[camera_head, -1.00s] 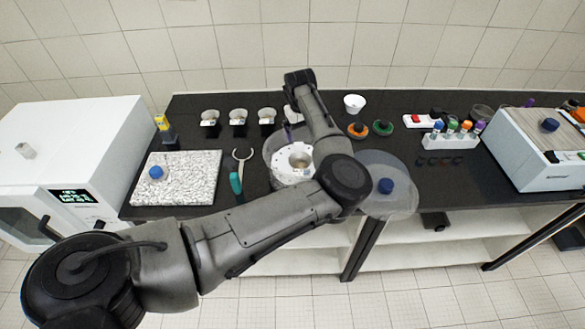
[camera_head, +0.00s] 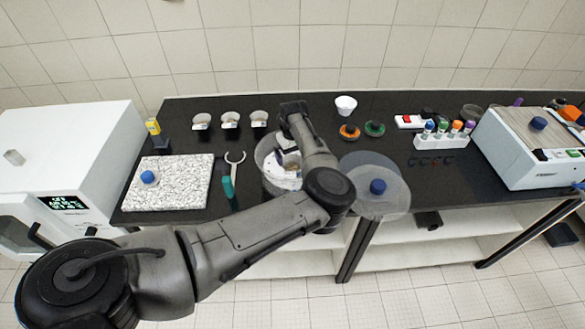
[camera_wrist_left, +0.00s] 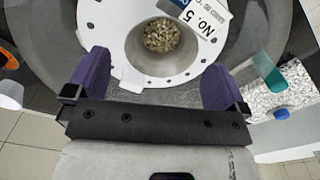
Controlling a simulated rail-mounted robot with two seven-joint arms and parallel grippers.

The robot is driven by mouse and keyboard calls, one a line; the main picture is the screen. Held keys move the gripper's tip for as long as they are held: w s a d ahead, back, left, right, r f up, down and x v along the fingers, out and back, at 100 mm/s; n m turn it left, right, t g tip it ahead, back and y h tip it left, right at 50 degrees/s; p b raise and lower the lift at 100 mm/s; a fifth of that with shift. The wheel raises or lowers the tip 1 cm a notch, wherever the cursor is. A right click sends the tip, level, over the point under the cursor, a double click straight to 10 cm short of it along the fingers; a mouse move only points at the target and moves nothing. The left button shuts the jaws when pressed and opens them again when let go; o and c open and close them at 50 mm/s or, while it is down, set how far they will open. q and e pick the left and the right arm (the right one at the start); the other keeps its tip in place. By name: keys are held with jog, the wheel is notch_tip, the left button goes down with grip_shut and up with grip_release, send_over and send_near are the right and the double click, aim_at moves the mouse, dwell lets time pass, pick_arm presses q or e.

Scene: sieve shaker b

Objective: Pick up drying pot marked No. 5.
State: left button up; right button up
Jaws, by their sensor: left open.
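In the left wrist view, a label (camera_wrist_left: 207,22) reading "NO. 5" stands beside a round opening (camera_wrist_left: 160,38) holding pale granules. A white ring with holes (camera_wrist_left: 140,68) surrounds it. I take this as the No. 5 pot; where its wall meets the ring is unclear. In the head view the white ring (camera_head: 283,180) sits in a clear round vessel at mid-bench, partly covered by my left arm. My left gripper (camera_wrist_left: 157,85) is open, its purple fingers apart near the ring's edge, with nothing visibly held. My right gripper is not in view.
Three small labelled pots (camera_head: 230,119) stand at the back left. A teal-handled tool (camera_head: 228,188) and speckled slab (camera_head: 187,192) lie left of the vessel. A clear disc with a blue knob (camera_head: 377,187) is to its right. A white bowl (camera_head: 346,105) stands behind.

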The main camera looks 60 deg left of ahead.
aim_at(293, 164)
pick_arm(q)
jog(key=shift+s+d+f, duration=0.15)
jog(key=shift+f, duration=2.2)
jog(key=c, duration=0.8)
jog(key=shift+r, duration=0.15)
